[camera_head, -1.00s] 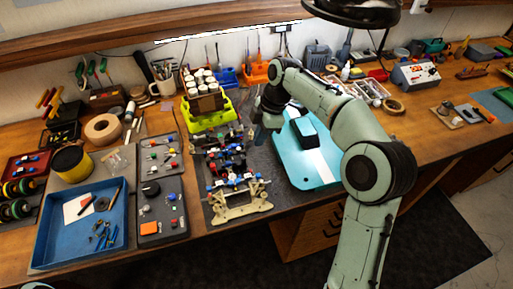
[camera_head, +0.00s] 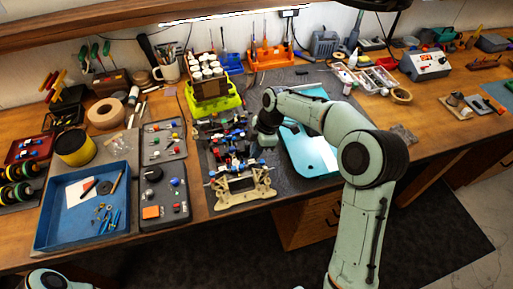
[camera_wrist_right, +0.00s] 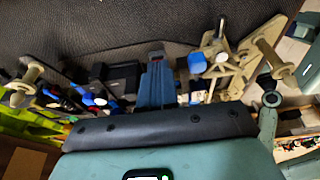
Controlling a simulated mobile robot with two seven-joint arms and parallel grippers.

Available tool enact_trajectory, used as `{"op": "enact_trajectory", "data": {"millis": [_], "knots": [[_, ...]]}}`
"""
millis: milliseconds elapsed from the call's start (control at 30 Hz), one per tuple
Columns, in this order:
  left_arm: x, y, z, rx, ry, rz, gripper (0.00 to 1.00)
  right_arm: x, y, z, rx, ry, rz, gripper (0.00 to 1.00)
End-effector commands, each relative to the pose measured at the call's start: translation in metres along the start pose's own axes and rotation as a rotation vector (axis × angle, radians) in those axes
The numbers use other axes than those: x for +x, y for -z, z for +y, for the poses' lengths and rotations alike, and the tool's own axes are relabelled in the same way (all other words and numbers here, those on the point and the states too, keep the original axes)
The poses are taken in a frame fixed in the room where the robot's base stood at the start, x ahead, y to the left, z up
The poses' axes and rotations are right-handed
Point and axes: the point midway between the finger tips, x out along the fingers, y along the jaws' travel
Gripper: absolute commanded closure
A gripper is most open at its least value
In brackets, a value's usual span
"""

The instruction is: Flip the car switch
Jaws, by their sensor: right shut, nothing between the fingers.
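The car chassis (camera_head: 240,184), with its beige front end, red and blue parts and black units, lies on the dark mat. Its parts also show in the right wrist view (camera_wrist_right: 240,62). The teal car body with a white stripe (camera_head: 312,155) lies to its right, partly behind my right arm. My right gripper (camera_head: 262,146) is at the chassis's right side. In the right wrist view its shut, empty fingers (camera_wrist_right: 156,65) point over the chassis, beside black and blue parts. Whether they touch is unclear, and I cannot make out the switch. My left gripper is out of view.
Open floor lies in front of the bench.

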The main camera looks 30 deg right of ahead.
Motion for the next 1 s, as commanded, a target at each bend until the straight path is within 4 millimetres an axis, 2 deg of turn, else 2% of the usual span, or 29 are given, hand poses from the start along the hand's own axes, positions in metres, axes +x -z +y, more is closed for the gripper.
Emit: {"op": "enact_trajectory", "data": {"millis": [300,567,1000], "knots": [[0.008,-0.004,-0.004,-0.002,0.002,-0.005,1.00,0.007,-0.005,-0.001,0.003,0.005,0.072,1.00],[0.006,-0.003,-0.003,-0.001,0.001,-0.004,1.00,0.005,-0.003,-0.001,0.000,0.006,0.067,1.00],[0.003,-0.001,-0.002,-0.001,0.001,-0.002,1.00,0.005,0.014,-0.001,-0.001,0.005,0.068,1.00]]}}
